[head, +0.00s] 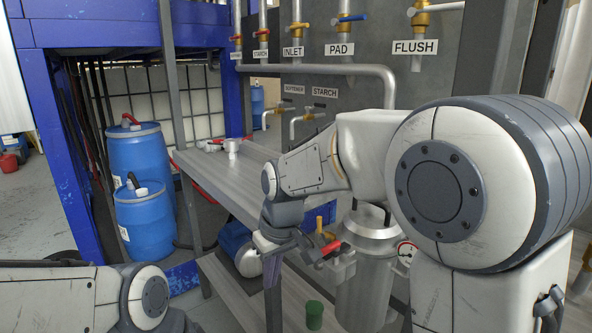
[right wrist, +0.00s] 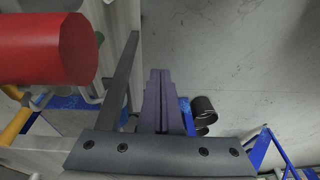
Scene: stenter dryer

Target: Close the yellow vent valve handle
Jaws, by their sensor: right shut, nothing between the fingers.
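A small yellow valve part (head: 321,238) shows beside a silver vessel (head: 366,293), partly behind a red-ended handle (head: 331,248). Which way the yellow handle is turned is too small to tell. My right gripper (head: 272,318) points down just left of these parts, with its fingers apart from them. In the right wrist view its fingers (right wrist: 160,74) lie together, empty. A large red cylinder (right wrist: 45,48) fills the upper left there, close to the camera, and a yellow piece (right wrist: 16,125) shows below it. My left arm enters at lower left; its gripper is out of view.
A grey metal table (head: 215,178) stands behind my right arm. A green cup (head: 314,315) is on a low shelf. Labelled pipes with valves (head: 422,20) line the back panel. Blue drums (head: 140,160) stand left. A pressure gauge (head: 406,252) is right of the vessel.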

